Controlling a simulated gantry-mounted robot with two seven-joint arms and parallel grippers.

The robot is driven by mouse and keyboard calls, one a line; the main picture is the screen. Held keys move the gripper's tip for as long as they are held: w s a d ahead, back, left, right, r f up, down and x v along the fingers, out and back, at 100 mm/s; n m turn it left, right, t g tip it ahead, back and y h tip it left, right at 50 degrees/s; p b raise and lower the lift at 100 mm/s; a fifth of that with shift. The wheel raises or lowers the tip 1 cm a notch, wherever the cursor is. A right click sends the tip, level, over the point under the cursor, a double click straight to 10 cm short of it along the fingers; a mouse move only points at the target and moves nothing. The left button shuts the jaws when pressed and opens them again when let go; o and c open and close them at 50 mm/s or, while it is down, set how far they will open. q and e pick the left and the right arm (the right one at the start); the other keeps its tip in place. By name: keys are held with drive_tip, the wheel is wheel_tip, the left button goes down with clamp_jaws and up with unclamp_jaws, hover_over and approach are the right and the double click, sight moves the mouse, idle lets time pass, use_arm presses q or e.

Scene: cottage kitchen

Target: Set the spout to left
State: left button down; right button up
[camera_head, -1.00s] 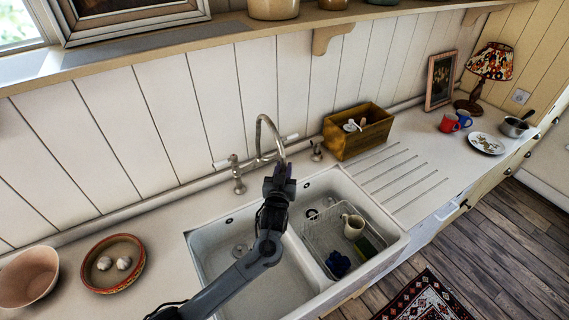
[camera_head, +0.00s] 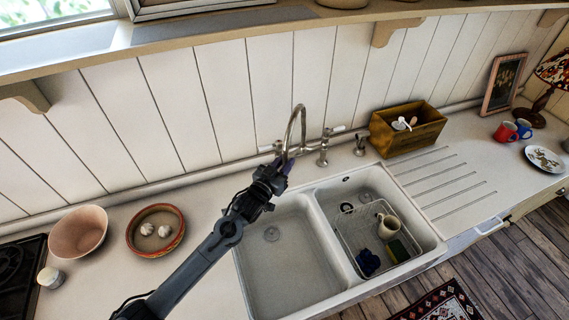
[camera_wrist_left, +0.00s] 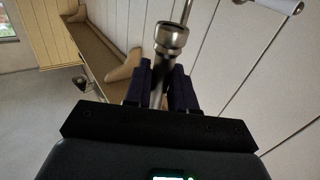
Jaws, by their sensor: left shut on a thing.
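The metal spout (camera_head: 302,122) arches up from the tap body (camera_head: 323,152) behind the sink. Its outlet end hangs left of its base, toward the back left corner of the left basin (camera_head: 285,262). My left gripper (camera_head: 281,167) is shut on the spout near its lower end. In the left wrist view, the spout's end collar (camera_wrist_left: 171,38) stands between the two dark fingers of my left gripper (camera_wrist_left: 162,82). Part of the tap's left side is hidden behind the gripper and spout. My right gripper is not in view.
The right basin holds a wire rack (camera_head: 352,232) with a cream mug (camera_head: 388,227). A wooden box (camera_head: 408,130) stands right of the tap. A shallow bowl (camera_head: 155,231) and a pink bowl (camera_head: 78,232) stand on the left counter. The panelled wall is close behind the spout.

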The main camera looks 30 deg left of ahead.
use_arm(q)
drive_tip(key=shift+a+f, duration=0.15)
drive_tip(key=shift+a, duration=0.15)
drive_tip(key=c, duration=1.2)
unclamp_jaws()
drive_tip(key=shift+o, duration=0.6)
drive_tip(key=shift+w, duration=0.2)
drive_tip(key=shift+s+d, duration=0.1)
drive_tip(key=shift+s, duration=0.1)
drive_tip(key=shift+s, duration=0.3)
drive_tip(key=s+b, duration=0.1)
drive_tip(key=s, duration=0.9)
drive_tip(key=shift+b, duration=0.35)
